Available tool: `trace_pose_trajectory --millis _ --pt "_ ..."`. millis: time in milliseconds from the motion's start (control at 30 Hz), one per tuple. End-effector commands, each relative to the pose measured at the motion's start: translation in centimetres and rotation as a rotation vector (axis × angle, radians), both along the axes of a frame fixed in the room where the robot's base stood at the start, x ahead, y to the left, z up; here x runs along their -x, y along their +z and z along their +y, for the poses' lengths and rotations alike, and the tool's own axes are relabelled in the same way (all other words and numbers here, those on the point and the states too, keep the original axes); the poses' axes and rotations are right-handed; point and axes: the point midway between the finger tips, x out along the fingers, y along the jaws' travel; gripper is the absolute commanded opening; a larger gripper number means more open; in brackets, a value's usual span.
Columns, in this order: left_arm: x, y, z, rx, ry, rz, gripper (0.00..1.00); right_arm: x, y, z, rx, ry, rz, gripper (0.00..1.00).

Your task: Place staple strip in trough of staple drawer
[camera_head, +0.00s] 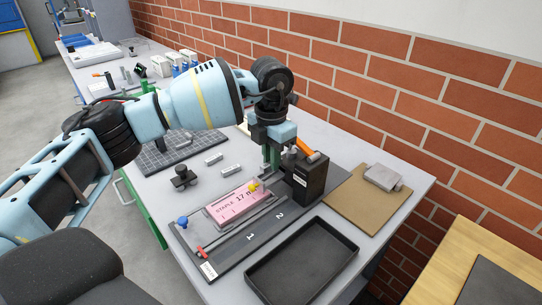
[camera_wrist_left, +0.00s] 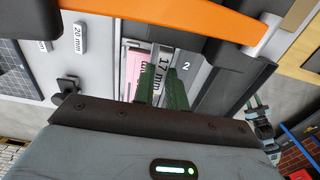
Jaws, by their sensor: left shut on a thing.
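My left gripper (camera_head: 270,157) points down beside the black stapler block (camera_head: 309,180) with its orange lever (camera_head: 304,147). Its green fingers also show in the left wrist view (camera_wrist_left: 164,88). The pink card (camera_head: 232,210) reading "STAPLE 17 mm" lies on the dark fixture board (camera_head: 212,268), in front of the gripper. A long rail or trough (camera_head: 245,228) runs beside the card. What looks like my right gripper (camera_wrist_left: 254,104) shows small at the right of the wrist view; its opening is unclear.
An empty black tray (camera_head: 300,262) lies at the front right. A brown board with a grey block (camera_head: 383,177) lies behind it. Loose grey strips (camera_head: 222,163), a black knob piece (camera_head: 184,177) and a gridded mat (camera_head: 178,154) are to the left. A brick wall bounds the back.

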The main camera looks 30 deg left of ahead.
Motion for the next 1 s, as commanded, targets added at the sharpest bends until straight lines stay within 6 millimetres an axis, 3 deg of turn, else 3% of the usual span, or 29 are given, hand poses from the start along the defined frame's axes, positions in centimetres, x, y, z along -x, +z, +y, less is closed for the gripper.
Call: trace_pose_trajectory --millis 133,167,333,733,1000 --pt "0.0 -0.4 0.0 0.0 0.0 0.001 0.0 0.3 -0.1 0.0 0.0 0.0 0.005 0.36" --pt "0.0 -0.4 0.0 0.0 0.0 0.0 0.15 0.3 -0.1 0.0 0.0 0.0 0.006 0.36" --pt "0.0 -0.4 0.0 0.0 0.0 0.0 0.35 0.8 -0.2 0.0 0.0 0.0 0.014 0.36" --pt "0.0 0.5 0.0 0.001 0.001 -0.002 0.35 0.7 -0.2 0.0 0.0 0.0 0.014 0.36" --pt "-0.1 5.3 0.0 0.001 0.001 -0.003 0.35 0.2 -0.1 0.0 0.001 0.0 0.005 0.36"
